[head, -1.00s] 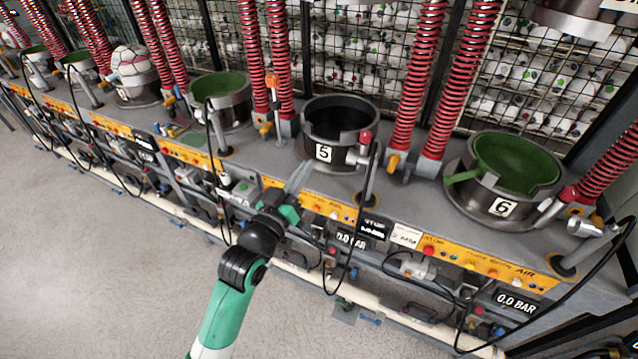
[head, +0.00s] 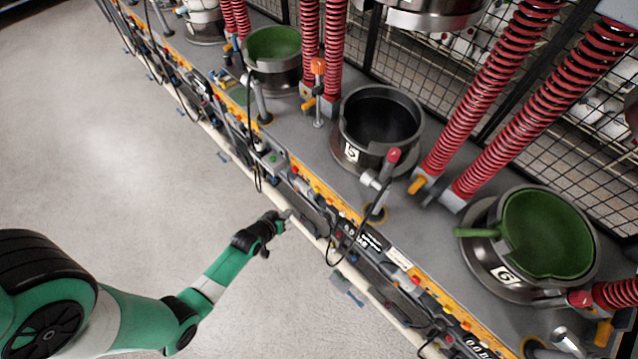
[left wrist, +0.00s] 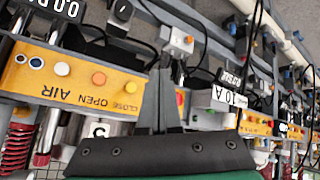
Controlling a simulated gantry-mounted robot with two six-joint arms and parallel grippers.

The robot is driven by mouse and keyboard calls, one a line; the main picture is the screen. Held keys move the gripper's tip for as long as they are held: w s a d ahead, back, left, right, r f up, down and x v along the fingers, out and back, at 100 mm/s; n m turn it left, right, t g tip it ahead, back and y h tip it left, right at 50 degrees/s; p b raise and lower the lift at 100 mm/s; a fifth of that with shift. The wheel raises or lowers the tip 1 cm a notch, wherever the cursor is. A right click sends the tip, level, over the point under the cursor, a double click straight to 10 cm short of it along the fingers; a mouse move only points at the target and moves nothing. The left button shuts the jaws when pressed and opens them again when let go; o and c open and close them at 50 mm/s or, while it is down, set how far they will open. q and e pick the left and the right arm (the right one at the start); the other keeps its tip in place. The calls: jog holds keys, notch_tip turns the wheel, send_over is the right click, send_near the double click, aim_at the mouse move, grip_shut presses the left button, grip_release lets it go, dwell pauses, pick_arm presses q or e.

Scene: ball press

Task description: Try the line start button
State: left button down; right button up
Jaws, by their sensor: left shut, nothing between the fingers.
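My left gripper (head: 287,214) is shut and empty, at the front edge of the press line near station 5. In the left wrist view its two fingers (left wrist: 158,98) lie together, pointing toward the front panels. A small grey box with a green button (head: 273,159) stands on the front of the line in the head view, beyond the gripper. In the left wrist view a pale box with an orange-red button (left wrist: 188,40) shows above right of the fingers. I cannot read which button is the line start. My right gripper is in neither view.
Yellow panels with coloured buttons (left wrist: 75,77) run along the front. Black cables (head: 345,240) hang in loops before them. Ring moulds 5 (head: 350,152) and 6 (head: 508,276) stand on the grey deck among red springs (head: 500,85). The floor (head: 110,130) at left is clear.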

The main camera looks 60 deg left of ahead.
aim_at(316, 190)
pick_arm(q)
jog(key=w+a+b, duration=0.2)
jog(key=w+b, duration=0.2)
jog(key=w, duration=0.4)
jog(key=shift+w, duration=0.4)
jog(key=shift+a, duration=0.1)
dwell(1.9)
jog(key=shift+w+a, duration=0.1)
jog(key=shift+w, duration=0.3)
